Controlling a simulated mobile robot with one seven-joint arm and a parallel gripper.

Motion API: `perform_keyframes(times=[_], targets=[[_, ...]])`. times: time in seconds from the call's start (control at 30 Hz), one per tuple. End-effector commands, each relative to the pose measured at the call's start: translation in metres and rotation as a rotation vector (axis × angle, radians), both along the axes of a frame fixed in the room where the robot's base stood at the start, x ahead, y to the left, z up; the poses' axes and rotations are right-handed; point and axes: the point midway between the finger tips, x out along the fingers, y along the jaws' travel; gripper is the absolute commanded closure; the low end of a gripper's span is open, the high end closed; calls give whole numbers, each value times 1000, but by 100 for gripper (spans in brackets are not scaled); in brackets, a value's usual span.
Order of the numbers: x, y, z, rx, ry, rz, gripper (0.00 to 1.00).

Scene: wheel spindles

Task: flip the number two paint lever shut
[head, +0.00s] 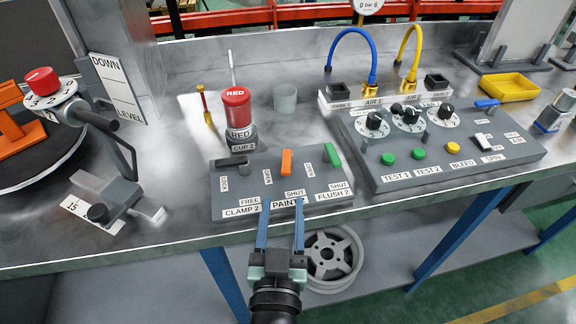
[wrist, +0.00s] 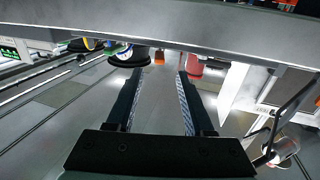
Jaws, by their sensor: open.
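The paint lever (head: 286,162) is the orange lever in the middle of a grey lever box in the head view. It points away from the front edge, clear of the SHUT label (head: 295,194) in front of it. The PAINT label below is partly covered by a finger, so its number cannot be read. My gripper (head: 281,207) is open and empty, its two blue fingers at the box's front edge, in front of the orange lever and apart from it. In the wrist view the spread fingers (wrist: 158,78) have nothing between them.
On the lever box (head: 228,213), a dark clamp lever (head: 231,162) stands left and a green flush lever (head: 332,155) right. A red cup (head: 237,107) stands behind. A switch panel (head: 470,167) is close on the right. A grey wheel (head: 345,277) lies below the bench.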

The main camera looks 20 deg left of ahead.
Motion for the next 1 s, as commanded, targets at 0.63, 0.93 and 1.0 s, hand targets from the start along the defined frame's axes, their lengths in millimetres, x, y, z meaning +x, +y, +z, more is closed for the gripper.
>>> perform_keyframes(times=[0.63,0.93,1.0], targets=[[97,33,2,-3,-1,0,48],[109,37,1,-1,0,-1,48],[109,37,1,-1,0,-1,48]])
